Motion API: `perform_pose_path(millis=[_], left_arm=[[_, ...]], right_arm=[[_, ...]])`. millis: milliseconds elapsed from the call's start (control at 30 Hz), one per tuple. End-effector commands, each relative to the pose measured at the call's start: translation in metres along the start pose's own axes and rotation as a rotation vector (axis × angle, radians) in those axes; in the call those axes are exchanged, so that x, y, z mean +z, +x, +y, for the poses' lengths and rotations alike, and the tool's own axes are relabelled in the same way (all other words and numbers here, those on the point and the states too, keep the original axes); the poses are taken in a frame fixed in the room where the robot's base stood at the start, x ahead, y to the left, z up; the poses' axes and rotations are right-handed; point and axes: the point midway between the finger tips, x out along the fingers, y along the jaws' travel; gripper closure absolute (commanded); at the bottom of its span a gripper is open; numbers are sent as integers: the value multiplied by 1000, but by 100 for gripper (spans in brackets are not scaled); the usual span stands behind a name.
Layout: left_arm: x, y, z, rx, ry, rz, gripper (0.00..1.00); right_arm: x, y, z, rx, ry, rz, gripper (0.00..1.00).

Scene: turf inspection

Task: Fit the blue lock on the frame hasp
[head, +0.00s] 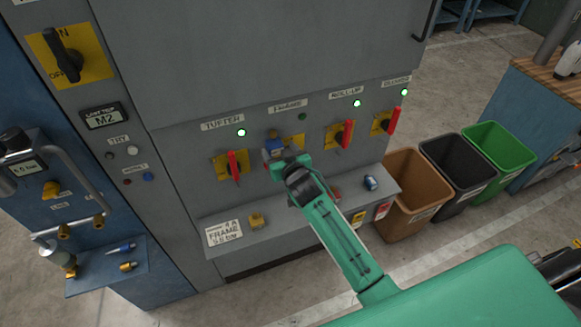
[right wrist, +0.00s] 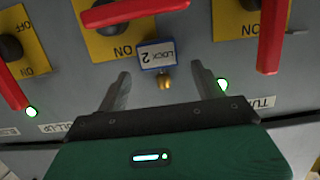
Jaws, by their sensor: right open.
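The blue lock (right wrist: 157,55), marked LOCK 2, sits against the FRAME switch's yellow plate (right wrist: 109,43), with a brass piece (right wrist: 165,82) at its edge. I cannot tell if it is fastened to the hasp. In the head view the blue lock (head: 274,144) shows just beyond my right gripper (head: 283,158). In the right wrist view my right gripper (right wrist: 164,82) is open, with its fingers apart on either side of the lock. The FRAME switch's red handle (right wrist: 132,11) lies sideways. My left gripper is not in view.
The TUFTER (head: 234,165), ROLL-UP and BLOWER switches have lit green lamps; the FRAME lamp (head: 302,116) is dark. A ledge (head: 300,215) below holds a brass-coloured lock (head: 257,220) and a blue-grey piece (head: 370,183). Brown (head: 408,190), black and green bins stand right.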

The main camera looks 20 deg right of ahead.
Motion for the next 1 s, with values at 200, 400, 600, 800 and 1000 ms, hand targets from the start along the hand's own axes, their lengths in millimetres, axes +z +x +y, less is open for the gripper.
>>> perform_pose_path(millis=[200,400,600,800,1000], left_arm=[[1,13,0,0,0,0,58],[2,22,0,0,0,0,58],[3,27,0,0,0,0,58],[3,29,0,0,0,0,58],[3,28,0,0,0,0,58]], right_arm=[[3,-40,0,-1,1,1,31],[3,-76,0,-1,1,1,31],[1,-103,0,-1,2,1,31],[0,-113,0,0,0,0,31],[0,-114,0,0,0,0,31]])
